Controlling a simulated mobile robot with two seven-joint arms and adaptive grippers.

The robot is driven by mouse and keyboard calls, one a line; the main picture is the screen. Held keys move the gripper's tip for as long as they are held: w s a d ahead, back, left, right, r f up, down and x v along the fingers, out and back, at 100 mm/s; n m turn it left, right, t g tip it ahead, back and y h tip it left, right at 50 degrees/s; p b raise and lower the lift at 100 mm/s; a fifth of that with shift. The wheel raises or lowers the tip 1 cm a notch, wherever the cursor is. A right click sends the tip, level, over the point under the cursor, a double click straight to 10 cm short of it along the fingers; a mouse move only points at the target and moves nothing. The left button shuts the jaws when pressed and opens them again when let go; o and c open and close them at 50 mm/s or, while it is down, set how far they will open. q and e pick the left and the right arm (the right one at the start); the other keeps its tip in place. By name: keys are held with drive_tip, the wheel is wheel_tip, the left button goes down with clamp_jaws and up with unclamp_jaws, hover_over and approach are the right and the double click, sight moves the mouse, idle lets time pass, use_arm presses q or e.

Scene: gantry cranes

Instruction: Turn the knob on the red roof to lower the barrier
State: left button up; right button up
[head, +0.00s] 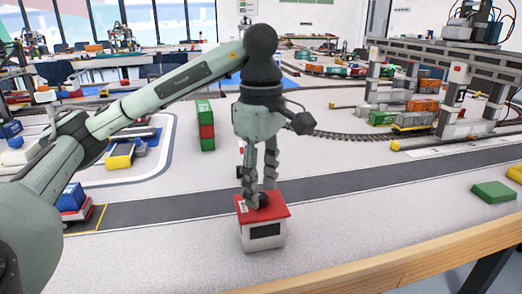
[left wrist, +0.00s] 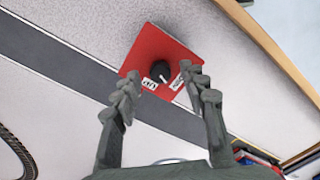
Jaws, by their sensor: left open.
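The small white booth (head: 263,237) with a dark window stands near the table's front edge. Its red roof (head: 277,211) carries a black round knob (head: 264,199), partly hidden by my fingers in the head view. My left gripper (head: 258,194) points down over the roof. In the left wrist view the red roof (left wrist: 151,46) shows the black knob (left wrist: 160,70) with a white pointer line and two white labels. There my left gripper (left wrist: 158,75) is open, one finger on each side of the knob. I cannot tell whether they touch it. I cannot make out the barrier. My right gripper is not in view.
A grey road (head: 350,180) runs behind the booth. A green block (head: 493,192) lies at the right. A green and red container stack (head: 205,125) stands behind the road. A gantry crane (head: 455,75) stands over trains at the right. The wooden table edge (head: 400,262) is in front.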

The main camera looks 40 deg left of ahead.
sight(261, 195)
use_arm(q)
wheel_tip(261, 195, up, 11)
idle(0.5)
idle(0.3)
